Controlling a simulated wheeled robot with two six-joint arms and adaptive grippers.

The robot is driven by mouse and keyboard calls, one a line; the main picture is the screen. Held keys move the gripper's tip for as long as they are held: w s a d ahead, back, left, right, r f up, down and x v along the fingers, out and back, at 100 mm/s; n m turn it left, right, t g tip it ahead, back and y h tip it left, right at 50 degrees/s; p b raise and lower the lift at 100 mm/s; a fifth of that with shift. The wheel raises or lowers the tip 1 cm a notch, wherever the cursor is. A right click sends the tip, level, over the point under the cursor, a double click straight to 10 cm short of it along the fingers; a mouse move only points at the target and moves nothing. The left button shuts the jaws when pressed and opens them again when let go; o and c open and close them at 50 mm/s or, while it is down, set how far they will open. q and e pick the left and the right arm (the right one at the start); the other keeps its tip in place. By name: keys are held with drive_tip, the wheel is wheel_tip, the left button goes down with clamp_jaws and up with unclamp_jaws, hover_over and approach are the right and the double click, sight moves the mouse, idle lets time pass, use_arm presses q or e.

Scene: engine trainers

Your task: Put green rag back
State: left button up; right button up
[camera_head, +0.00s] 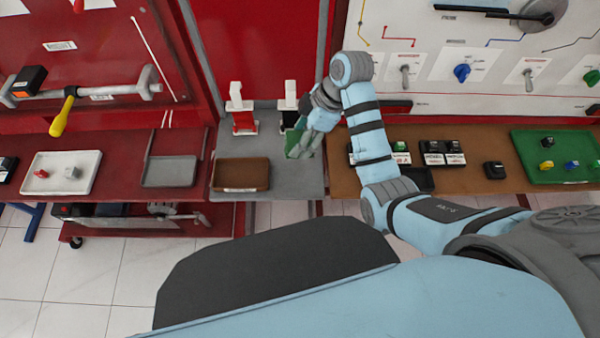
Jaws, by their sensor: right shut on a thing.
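The green rag (293,144) shows below my right gripper (302,142), over the grey shelf section in the middle. My right gripper is shut on the rag, and the gripper and wrist hide part of it. I cannot tell whether the rag touches the shelf. A brown tray (241,175) lies on the grey shelf to the left of the rag and looks empty. My left gripper is not in view.
Two bottles, one red and white (241,110) and one black and white (289,106), stand behind the rag. A grey tray (170,172) lies at left; black blocks (441,154) and a green tray (552,172) lie at right. Bare grey shelf (290,183) lies in front of the rag.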

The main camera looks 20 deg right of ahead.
wheel_tip(320, 180, down, 16)
drive_tip(key=b, duration=0.3)
drive_tip(key=shift+r, duration=0.15)
drive_tip(key=shift+c, duration=0.5)
drive_tip(key=o, duration=1.1)
drive_tip(key=shift+w+d, duration=0.1)
drive_tip(key=p+v, duration=0.3)
drive_tip(key=v, duration=0.9)
